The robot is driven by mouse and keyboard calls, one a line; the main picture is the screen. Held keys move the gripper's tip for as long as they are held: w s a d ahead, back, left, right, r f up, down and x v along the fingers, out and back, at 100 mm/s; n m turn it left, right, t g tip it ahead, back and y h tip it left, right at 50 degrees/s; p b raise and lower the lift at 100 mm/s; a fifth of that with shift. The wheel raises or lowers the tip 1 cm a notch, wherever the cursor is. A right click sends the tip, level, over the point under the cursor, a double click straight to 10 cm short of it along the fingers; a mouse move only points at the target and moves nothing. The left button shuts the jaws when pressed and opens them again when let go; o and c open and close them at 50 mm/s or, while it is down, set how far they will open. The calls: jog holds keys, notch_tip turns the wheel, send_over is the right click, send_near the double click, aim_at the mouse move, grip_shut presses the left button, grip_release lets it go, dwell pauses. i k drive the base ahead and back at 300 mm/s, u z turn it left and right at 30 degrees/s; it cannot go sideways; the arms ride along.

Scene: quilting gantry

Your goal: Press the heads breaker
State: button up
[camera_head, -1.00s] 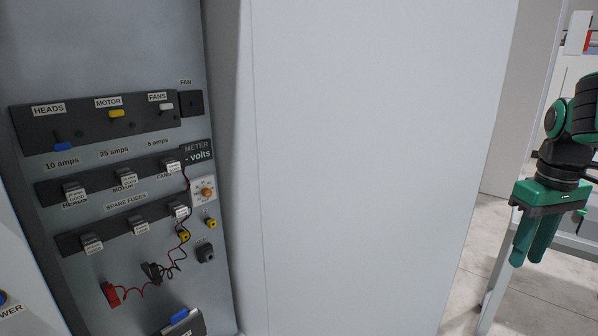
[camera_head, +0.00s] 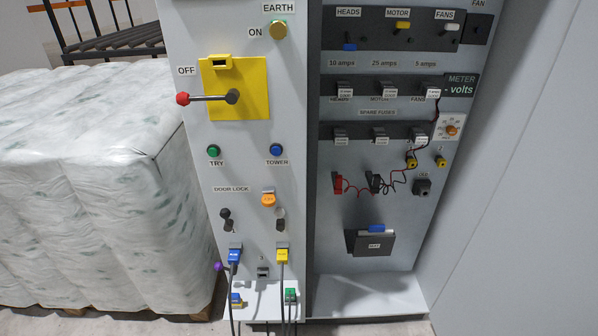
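The heads breaker (camera_head: 349,46) is a small blue toggle under the HEADS label (camera_head: 348,12), at the left end of the dark top strip in the open cabinet. It sits low, while the yellow motor toggle (camera_head: 403,25) and the white fans toggle (camera_head: 451,27) sit higher on the same strip. The print "10 amps" (camera_head: 342,63) is below the blue toggle. My gripper does not show in the current view.
Left of the cabinet opening, a grey panel carries a yellow switch plate (camera_head: 255,103) with a red-tipped handle (camera_head: 183,99) sticking out left. Fuse rows, a volt meter (camera_head: 461,85) and red and black leads lie below the breakers. A wrapped pallet (camera_head: 80,190) stands left.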

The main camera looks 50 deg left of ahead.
aim_at(349, 47)
jog(key=u, duration=2.05)
